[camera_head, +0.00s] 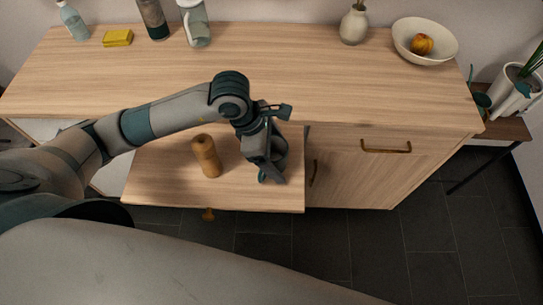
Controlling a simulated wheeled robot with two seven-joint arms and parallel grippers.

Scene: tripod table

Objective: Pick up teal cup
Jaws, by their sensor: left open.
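A dark teal rounded shape (280,151), which looks like the teal cup, stands on the lower wooden surface (160,185) in front of the counter. It is mostly hidden behind my left gripper (271,178), whose similar colour makes the edges hard to separate. My left gripper points down with its jaws open, right at this shape. I cannot tell whether the fingers touch it or straddle its wall. My right gripper is not in view.
A wooden mill (206,156) stands left of my left gripper. The counter (320,75) behind is clear in the middle, with a bottle (74,22), sponge (117,38), glass pitcher (195,25), vase (354,24) and fruit bowl (403,45). A cabinet handle (386,148) protrudes at right.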

